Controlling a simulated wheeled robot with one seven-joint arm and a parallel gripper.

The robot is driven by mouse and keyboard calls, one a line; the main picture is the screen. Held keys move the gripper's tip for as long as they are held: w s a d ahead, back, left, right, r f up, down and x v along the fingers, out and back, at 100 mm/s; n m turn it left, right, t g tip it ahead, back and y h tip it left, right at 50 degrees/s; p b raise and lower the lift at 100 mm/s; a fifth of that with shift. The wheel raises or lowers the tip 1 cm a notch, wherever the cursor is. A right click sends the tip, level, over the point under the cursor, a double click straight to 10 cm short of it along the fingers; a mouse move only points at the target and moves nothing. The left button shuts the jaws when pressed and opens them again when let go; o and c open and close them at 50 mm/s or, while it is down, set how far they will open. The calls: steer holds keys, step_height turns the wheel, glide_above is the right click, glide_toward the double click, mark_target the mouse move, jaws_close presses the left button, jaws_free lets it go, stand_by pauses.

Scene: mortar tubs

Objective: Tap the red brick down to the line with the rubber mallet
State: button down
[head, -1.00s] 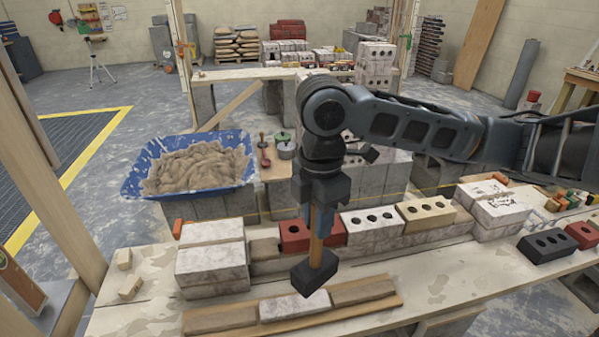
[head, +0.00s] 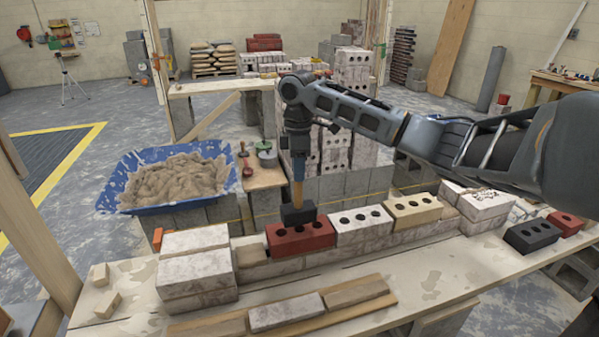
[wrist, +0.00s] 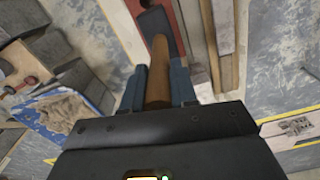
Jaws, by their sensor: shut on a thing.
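My gripper (head: 298,176) is shut on the wooden handle of the rubber mallet, whose black head (head: 298,213) hangs downward. The red brick (head: 302,241), with holes in its top, sits in the brick course directly below the head. The head covers part of the brick's back top edge; I cannot tell whether they touch. A thin yellow line (head: 345,196) runs behind the course. In the wrist view the fingers (wrist: 158,88) clasp the handle, with the dark head (wrist: 156,22) over the red brick (wrist: 180,35).
A white brick (head: 360,225) and a tan brick (head: 412,211) continue the course to the right. Stacked pale blocks (head: 197,268) stand at the left. A blue tub (head: 121,184) of mortar is behind left. Loose bricks lie on a board (head: 215,326) in front.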

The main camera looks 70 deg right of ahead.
steer(key=shift+d+f, duration=0.1)
steer(key=shift+d, duration=0.25)
step_height(320, 180, down, 4)
steer(key=shift+r+b, duration=0.1)
steer(key=shift+b, duration=0.85)
step_height(320, 180, up, 4)
steer(key=p, duration=0.4)
